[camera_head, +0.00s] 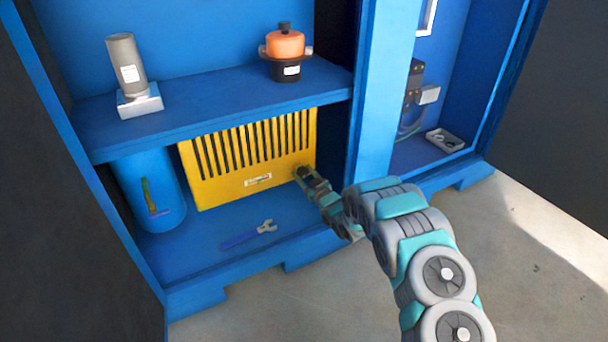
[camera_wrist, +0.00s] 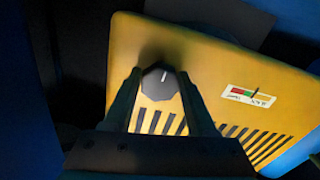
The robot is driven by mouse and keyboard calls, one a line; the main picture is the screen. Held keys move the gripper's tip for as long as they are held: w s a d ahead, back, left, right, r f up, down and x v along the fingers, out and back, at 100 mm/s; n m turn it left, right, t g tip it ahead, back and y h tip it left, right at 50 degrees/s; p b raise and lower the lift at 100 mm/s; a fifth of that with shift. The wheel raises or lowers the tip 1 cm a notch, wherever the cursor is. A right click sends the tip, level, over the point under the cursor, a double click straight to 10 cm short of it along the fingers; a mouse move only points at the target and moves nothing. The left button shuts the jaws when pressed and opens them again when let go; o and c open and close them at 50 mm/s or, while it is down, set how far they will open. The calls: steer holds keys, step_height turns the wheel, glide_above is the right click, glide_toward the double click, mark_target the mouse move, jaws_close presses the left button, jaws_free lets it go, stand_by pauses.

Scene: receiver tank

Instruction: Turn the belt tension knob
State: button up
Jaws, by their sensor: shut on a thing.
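The belt tension knob (camera_wrist: 160,82) is a dark faceted knob with a white pointer line, on the yellow slotted guard (camera_wrist: 215,75) in the wrist view. The pointer line points nearly straight up there. My gripper (camera_wrist: 160,84) has one finger on each side of the knob and is shut on it. In the head view the yellow guard (camera_head: 225,180) stands on the lower shelf, and my gripper (camera_head: 302,176) reaches its lower right corner. The knob is hidden behind the fingers in that view.
A label with a coloured scale (camera_wrist: 248,94) is on the guard. A blue cylinder (camera_head: 148,190) and a wrench (camera_head: 248,234) are on the lower level. A grey cylinder (camera_head: 125,62) and an orange-topped pot (camera_head: 286,45) stand on the upper shelf. A blue post (camera_head: 380,100) is right of the guard.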

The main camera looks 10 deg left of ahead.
steer(key=c, duration=0.6)
steer(key=shift+c, duration=0.2)
steer(key=shift+p, duration=0.4)
steer(key=m+p, duration=0.3)
steer(key=shift+r, duration=0.3)
steer(key=m+p, duration=0.4)
steer(key=m, duration=0.1)
steer(key=shift+a+f, duration=0.1)
steer(key=shift+f, duration=0.1)
steer(key=shift+m, duration=0.4)
steer(key=o, duration=1.4)
steer(key=shift+c, duration=0.2)
